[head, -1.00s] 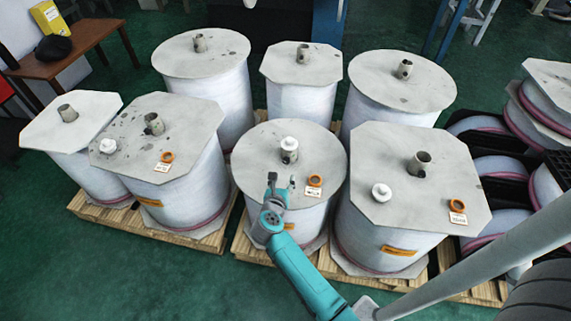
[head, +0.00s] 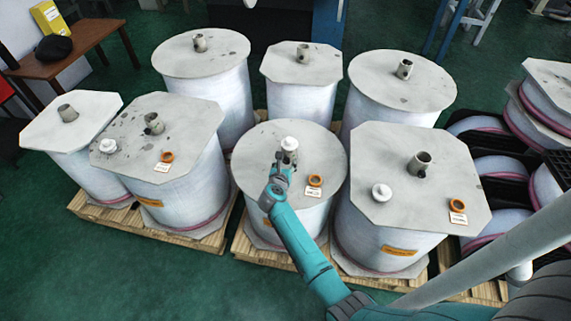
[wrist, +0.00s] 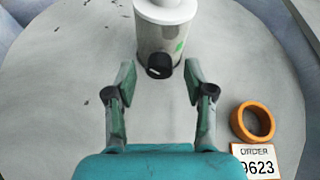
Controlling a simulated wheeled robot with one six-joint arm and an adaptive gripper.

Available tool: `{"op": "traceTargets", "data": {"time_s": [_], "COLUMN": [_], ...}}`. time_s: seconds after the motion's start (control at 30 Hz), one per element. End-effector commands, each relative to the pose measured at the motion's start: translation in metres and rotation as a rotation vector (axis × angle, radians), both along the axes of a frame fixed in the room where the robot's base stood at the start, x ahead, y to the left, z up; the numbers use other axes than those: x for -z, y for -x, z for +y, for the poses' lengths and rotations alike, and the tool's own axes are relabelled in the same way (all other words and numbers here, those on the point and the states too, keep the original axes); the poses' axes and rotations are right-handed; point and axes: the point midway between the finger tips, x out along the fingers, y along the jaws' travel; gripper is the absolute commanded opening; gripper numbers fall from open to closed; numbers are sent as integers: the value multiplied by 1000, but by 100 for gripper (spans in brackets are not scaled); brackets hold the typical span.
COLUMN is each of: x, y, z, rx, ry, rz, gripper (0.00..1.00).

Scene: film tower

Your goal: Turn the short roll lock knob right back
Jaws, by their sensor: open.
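The short roll is the middle front one, with a round grey top (head: 255,160). A metal core post with a white cap (head: 289,143) stands up from it. In the wrist view the post (wrist: 160,45) carries a black lock knob (wrist: 159,66) with a white mark on its face, low on the near side. A green patch shows on the post to the right of the knob. My gripper (wrist: 158,78) is open, its two fingers either side of and just short of the knob, apart from it. In the head view my gripper (head: 281,163) hides the knob.
An orange ring (wrist: 252,121) and an order label (wrist: 258,160) lie on the roll top to the right. Taller rolls stand close by, one with an octagonal top (head: 400,200) to the right and another (head: 130,125) to the left.

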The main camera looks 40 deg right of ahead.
Motion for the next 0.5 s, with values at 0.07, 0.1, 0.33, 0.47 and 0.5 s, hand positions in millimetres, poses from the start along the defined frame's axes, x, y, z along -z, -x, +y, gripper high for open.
{"op": "traceTargets", "data": {"time_s": [0.07,0.1,0.33,0.47,0.5], "x": [1,1,1,1,1], "y": [-1,-2,-2,-2,-2], "z": [-2,-2,-2,-2,-2], "rx": [0,-1,-1,-1,-1], "ry": [0,0,0,0,0], "rz": [0,0,-1,-1,-1], "gripper": [54,54,49,16,6]}}
